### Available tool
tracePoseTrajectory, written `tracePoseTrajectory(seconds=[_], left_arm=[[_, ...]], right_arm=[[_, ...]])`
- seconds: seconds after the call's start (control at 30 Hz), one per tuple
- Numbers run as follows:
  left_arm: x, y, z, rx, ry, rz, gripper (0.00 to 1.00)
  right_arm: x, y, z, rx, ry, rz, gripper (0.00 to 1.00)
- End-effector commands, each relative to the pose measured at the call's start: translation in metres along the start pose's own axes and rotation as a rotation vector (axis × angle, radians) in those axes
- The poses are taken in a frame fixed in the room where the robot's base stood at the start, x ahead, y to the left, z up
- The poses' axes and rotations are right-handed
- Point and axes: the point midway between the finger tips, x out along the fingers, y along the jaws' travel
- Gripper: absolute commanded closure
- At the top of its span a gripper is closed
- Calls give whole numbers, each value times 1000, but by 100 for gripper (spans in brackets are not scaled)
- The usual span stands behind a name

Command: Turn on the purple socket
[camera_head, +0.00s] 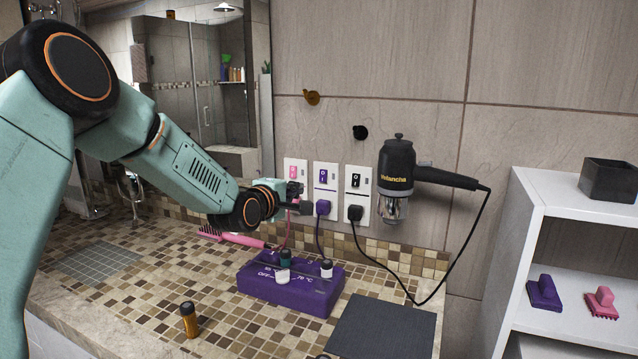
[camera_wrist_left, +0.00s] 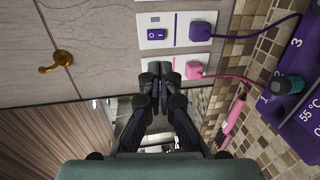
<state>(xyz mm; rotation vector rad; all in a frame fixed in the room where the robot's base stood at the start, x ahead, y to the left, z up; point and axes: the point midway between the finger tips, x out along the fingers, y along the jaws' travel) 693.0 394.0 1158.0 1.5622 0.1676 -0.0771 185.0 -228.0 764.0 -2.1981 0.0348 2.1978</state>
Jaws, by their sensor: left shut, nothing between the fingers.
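The purple socket (camera_head: 325,178) is the middle of three white wall panels, with a purple rocker switch at its top and a purple plug (camera_head: 322,207) in its lower part. In the left wrist view, the purple switch (camera_wrist_left: 157,34) is near the top and the purple plug (camera_wrist_left: 200,31) is to its right. My left gripper (camera_head: 306,208) is shut and empty, in front of the panels, left of the purple plug in the head view. In the left wrist view its fingertips (camera_wrist_left: 160,66) cover part of the pink socket, below the purple switch. My right gripper is not in view.
A pink socket (camera_head: 292,171) and a black socket (camera_head: 355,180) flank the purple one. A pink plug (camera_wrist_left: 194,70) is beside my fingertips in the wrist view. A hair dryer (camera_head: 396,170) hangs to the right. A purple box (camera_head: 290,291) sits on the tiled counter below.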

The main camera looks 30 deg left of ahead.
Motion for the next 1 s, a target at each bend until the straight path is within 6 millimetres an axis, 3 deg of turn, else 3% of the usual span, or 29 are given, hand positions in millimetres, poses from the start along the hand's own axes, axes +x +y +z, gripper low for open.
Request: tracePoseTrajectory(seconds=[1.0], left_arm=[[113,-1,0,4,-1,-1,100]], right_arm=[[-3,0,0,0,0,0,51]])
